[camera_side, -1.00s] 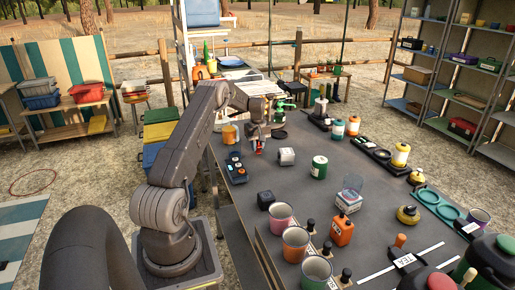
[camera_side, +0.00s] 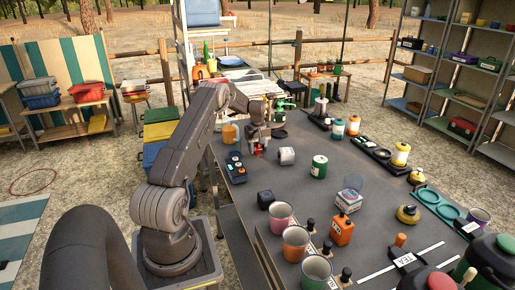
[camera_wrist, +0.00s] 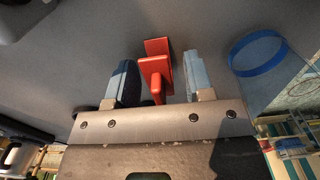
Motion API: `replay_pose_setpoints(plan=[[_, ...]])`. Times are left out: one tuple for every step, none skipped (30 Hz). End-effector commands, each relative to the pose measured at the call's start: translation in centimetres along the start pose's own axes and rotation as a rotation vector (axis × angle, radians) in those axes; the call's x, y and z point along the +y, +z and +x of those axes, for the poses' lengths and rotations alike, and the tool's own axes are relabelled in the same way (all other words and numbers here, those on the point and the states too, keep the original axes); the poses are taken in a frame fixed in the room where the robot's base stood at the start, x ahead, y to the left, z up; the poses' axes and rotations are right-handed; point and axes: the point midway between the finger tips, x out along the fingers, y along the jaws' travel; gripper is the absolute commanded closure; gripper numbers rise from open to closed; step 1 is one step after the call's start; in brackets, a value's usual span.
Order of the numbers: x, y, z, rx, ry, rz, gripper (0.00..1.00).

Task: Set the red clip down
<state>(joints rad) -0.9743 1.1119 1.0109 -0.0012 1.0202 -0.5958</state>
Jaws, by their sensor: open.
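The red clip (camera_wrist: 157,70) is between the two fingers of my gripper (camera_wrist: 163,80) in the wrist view, with a visible gap on either side of it. The clip appears to be at the grey table surface. In the side view the red clip (camera_side: 258,150) shows small, just under my gripper (camera_side: 258,146), at the far left part of the table. My gripper is open and points down around the clip. Whether the clip's underside rests fully on the table is hard to see.
The grey table (camera_side: 265,180) is bare in front of the gripper.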

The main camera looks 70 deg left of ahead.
Motion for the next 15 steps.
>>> replay_pose_setpoints(plan=[[0.0,0.0,-0.3,0.001,0.001,0.000,0.52],[0.0,0.0,-0.5,0.002,0.001,0.000,0.52],[0.0,-0.1,-0.9,0.002,0.002,0.000,0.52],[0.0,-0.1,-1.4,0.003,0.002,0.000,0.52],[0.1,-0.1,-1.9,0.003,0.002,0.000,0.52],[0.1,-0.1,-2.6,0.003,0.002,0.000,0.52],[0.1,-0.1,-3.2,0.004,0.003,0.000,0.52],[0.0,-0.1,-3.9,0.004,0.003,0.000,0.52],[0.1,-0.1,-4.7,0.004,0.003,0.000,0.52],[0.1,-0.1,-5.4,0.004,0.003,0.000,0.52],[0.1,-0.1,-6.1,0.004,0.003,0.000,0.52],[0.0,-0.1,-6.9,0.004,0.003,0.000,0.52],[0.0,-0.1,-7.5,0.003,0.002,0.000,0.52],[0.1,-0.1,-8.1,0.004,0.003,0.000,0.52],[0.0,0.0,-8.8,0.003,0.002,0.000,0.52]])
